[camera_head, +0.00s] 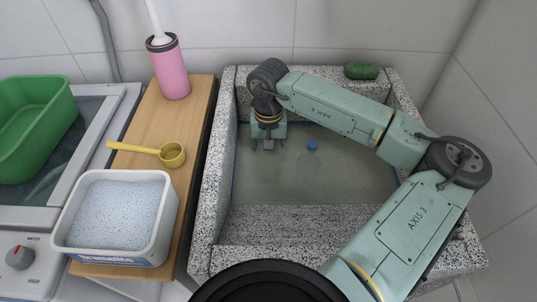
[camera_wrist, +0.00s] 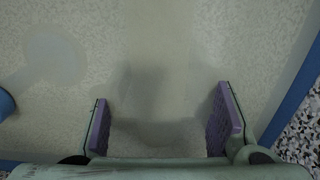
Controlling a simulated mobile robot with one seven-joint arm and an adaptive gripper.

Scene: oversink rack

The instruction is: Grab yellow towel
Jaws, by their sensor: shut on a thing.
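My gripper (camera_head: 268,143) points down inside the stone sink (camera_head: 270,228), toward its back left. In the wrist view its two purple-padded fingers (camera_wrist: 162,115) stand wide apart, closed on a pale, faintly yellow thing (camera_wrist: 158,65) that I take for the towel. This pale band runs up from between the fingers and blends into the pale speckled surface around it, so its outline is unclear. In the head view I cannot make out the towel apart from the sink floor.
A small blue piece (camera_head: 312,145) lies right of my gripper. A green sponge (camera_head: 362,72) sits on the back rim.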

